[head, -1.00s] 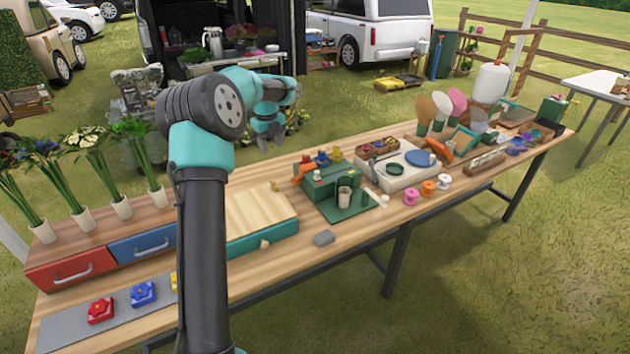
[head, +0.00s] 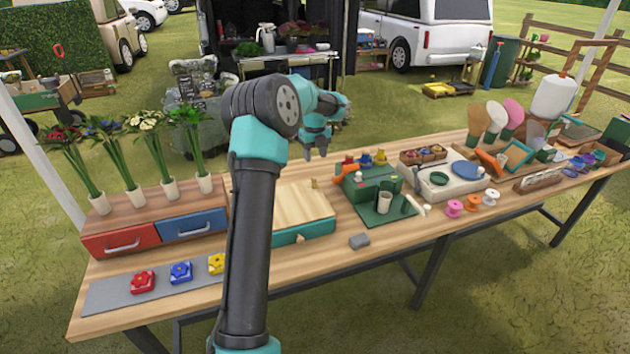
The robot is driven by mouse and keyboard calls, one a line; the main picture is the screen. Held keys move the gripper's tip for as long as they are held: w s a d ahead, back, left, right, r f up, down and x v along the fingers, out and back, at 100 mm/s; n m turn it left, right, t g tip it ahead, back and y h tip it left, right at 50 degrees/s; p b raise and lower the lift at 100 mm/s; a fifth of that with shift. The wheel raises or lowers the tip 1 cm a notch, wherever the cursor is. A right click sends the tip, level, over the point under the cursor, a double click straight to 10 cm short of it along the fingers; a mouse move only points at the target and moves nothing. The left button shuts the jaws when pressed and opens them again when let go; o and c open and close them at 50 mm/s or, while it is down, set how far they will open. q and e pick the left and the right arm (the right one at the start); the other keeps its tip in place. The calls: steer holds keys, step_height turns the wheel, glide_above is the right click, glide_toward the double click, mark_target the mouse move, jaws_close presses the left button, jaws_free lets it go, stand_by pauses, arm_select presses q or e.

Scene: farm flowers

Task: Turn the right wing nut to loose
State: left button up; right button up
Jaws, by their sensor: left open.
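My left gripper (head: 317,148) hangs open and empty above the ground behind the table's back edge, as the picture shows it. A flat press-like box with a pale wooden top (head: 290,205) and teal base lies on the table below it, partly hidden by my left arm. A small tan upright piece (head: 314,183) stands at the box's back right, and another tan piece (head: 300,238) sits at its front. They may be wing nuts, but they are too small to tell. My right gripper is not in view.
A green fixture (head: 370,185) with coloured knobs stands right of the box, a grey block (head: 359,241) in front. Red and blue drawers (head: 120,240) with potted flowers are at left. Red, blue and yellow flower-shaped pieces (head: 181,272) lie on a grey mat.

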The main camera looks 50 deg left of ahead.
mark_target(315, 181)
arm_select(q)
step_height(315, 181, down, 11)
steer(key=shift+f, duration=0.15)
steer(key=shift+c, duration=0.2)
steer(key=c, duration=0.9)
